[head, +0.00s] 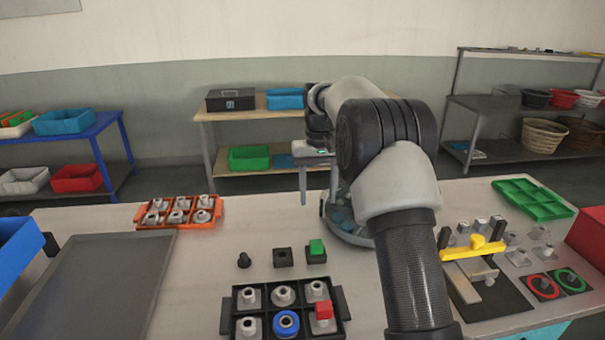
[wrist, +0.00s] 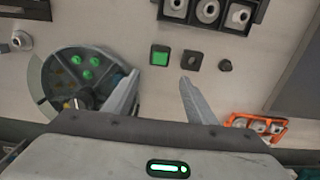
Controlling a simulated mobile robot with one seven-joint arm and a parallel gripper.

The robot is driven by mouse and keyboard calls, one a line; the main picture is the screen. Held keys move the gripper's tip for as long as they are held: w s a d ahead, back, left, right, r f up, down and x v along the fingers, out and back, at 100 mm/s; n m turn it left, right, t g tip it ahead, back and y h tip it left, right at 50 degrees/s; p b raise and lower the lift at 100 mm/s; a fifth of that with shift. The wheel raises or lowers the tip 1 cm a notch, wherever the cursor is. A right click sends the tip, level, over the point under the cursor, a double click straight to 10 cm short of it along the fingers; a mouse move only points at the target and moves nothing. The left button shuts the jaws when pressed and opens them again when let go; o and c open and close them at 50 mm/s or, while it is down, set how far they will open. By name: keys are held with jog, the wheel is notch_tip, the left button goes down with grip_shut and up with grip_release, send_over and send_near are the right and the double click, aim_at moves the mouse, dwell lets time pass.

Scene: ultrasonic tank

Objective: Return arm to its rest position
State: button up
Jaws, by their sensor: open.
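My gripper (head: 318,190) hangs above the back middle of the table, with my arm reaching out from the front right. In the wrist view both fingers of my gripper (wrist: 159,77) are apart, with nothing between them. A round grey tray (wrist: 45,88) with green and orange spots and a dark knob lies below, beside the left finger. In the head view the round tray (head: 328,212) is partly hidden behind my arm. A green-topped block (head: 316,248) and a black square block (head: 283,257) stand on the table in front of it.
A black tray (head: 262,303) with metal fittings, a blue ring and a red block sits front centre. An orange tray (head: 208,222) of fittings is at back left. A grey mat (head: 100,275) lies left. A yellow-handled fixture (head: 473,250) and green tray (head: 533,198) are right.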

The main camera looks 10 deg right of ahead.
jog(key=s+r+t, duration=0.3)
jog(key=s+r, duration=1.2)
jog(key=s, duration=0.2)
jog(key=s+f+t+p, duration=0.1)
jog(key=s+f+t, duration=0.1)
jog(key=s, duration=1.8)
jog(key=shift+s+f+t, duration=0.3)
jog(key=shift+f, duration=0.4)
